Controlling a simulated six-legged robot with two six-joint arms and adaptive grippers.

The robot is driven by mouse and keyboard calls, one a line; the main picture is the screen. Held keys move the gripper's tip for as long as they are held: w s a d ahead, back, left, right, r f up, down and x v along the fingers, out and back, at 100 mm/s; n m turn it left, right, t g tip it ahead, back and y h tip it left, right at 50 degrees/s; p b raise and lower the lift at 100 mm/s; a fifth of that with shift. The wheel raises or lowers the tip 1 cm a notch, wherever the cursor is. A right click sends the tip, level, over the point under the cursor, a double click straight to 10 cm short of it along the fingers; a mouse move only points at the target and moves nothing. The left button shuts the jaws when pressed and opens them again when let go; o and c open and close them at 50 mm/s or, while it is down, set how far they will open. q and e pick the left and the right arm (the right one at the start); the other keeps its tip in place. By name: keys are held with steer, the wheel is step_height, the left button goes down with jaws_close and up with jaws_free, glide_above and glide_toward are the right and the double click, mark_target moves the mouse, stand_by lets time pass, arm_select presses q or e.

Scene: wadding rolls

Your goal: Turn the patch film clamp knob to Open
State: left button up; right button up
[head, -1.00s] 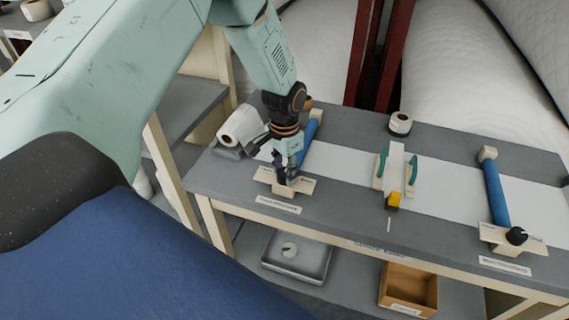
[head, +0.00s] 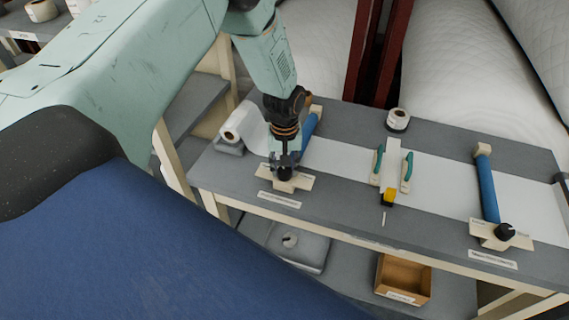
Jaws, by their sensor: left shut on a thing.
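The left clamp on the bench has a cream base plate (head: 298,183), a blue roller (head: 309,128) and a black knob (head: 285,175) at its near end. My left gripper (head: 284,167) points down over this knob and is shut on it. The fingers hide much of the knob, so its pointer direction cannot be told. The label (head: 279,199) in front of this clamp is too small to read surely. My right gripper is not in view.
A second clamp with a blue roller (head: 487,188) and black knob (head: 505,231) stands at the right. A white roll (head: 232,132) lies left, a tape roll (head: 398,119) behind. A wooden box (head: 403,279) sits below.

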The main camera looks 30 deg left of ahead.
mark_target(284, 170)
arm_select(q)
steer(key=shift+s+f+n, duration=0.1)
steer(key=shift+s+n, duration=0.1)
steer(key=shift+n, duration=0.95)
steer(key=shift+s+f+n, duration=0.1)
steer(key=shift+s+n, duration=0.05)
steer(key=shift+n, duration=1)
steer(key=o, duration=1.2)
steer(key=shift+w+d, duration=0.1)
steer(key=shift+w, duration=0.1)
steer(key=shift+r, duration=0.1)
steer(key=shift+r, duration=0.15)
steer(key=shift+w+r, duration=0.15)
steer(key=shift+r, duration=0.2)
step_height(284, 170, up, 11)
